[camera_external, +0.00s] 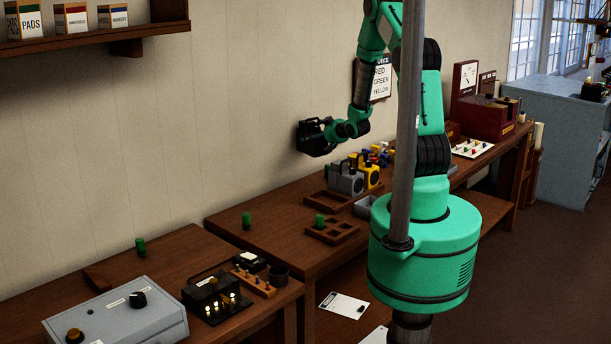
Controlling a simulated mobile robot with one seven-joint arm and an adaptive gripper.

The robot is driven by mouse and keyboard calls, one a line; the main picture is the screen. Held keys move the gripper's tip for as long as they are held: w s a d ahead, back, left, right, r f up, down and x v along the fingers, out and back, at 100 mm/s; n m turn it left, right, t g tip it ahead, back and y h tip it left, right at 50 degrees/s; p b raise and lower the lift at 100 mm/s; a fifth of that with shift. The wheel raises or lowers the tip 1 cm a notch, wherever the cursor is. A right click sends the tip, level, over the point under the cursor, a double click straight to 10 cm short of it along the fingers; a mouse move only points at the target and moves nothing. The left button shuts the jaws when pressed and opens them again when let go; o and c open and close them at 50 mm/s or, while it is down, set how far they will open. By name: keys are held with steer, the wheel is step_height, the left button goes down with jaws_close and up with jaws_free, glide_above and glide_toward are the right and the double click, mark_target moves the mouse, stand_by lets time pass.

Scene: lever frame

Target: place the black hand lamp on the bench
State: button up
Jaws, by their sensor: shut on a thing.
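The black hand lamp (312,140) is at the end of my arm, in the air above the back of the wooden bench (262,224), in front of the wall. My gripper (327,132) is shut on it. Both are dark and small here, so the fingers and the exact grip are hard to make out. The lamp is clear of the bench top. A grey hand lamp (345,179) and a yellow hand lamp (370,172) stand upright on the bench, below and to the right of it.
A wooden tray (318,201), a compartment block (331,233) with a green cylinder and a grey tray (366,207) are on the bench. Another green cylinder (246,221) stands at left. Open wood lies between them. A nearer bench holds a grey control box (118,318).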

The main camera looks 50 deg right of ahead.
steer(key=s+d+m+h, duration=0.1)
steer(key=s+d, duration=0.3)
steer(key=d, duration=0.6)
steer(key=s+d+m+g+h, duration=0.1)
steer(key=s+d, duration=0.3)
steer(key=d, duration=0.5)
steer(key=s+d+m+h, duration=0.1)
steer(key=s+d, duration=0.3)
steer(key=d, duration=0.6)
steer(key=s+d+f+m+g+h+b, duration=0.1)
steer(key=s+d+f, duration=0.3)
steer(key=s+d, duration=0.8)
steer(key=s+d+f+m+g+h+b, duration=0.1)
steer(key=s+d+f+m+h+b, duration=0.1)
steer(key=s+d, duration=0.9)
steer(key=s+f+h+b, duration=0.1)
steer(key=s+f, duration=0.1)
steer(key=s, duration=0.1)
steer(key=shift+s+d+f+m+g+b, duration=0.15)
steer(key=shift+d+f+m+g+b, duration=0.15)
steer(key=shift+d+f+m+g, duration=0.1)
steer(key=shift+d, duration=0.1)
steer(key=w+d, duration=0.3)
steer(key=d, duration=0.4)
steer(key=w+d+f+b, duration=0.1)
steer(key=w+d, duration=0.2)
steer(key=d, duration=0.4)
steer(key=shift+d+f, duration=0.2)
steer(key=shift+d, duration=0.05)
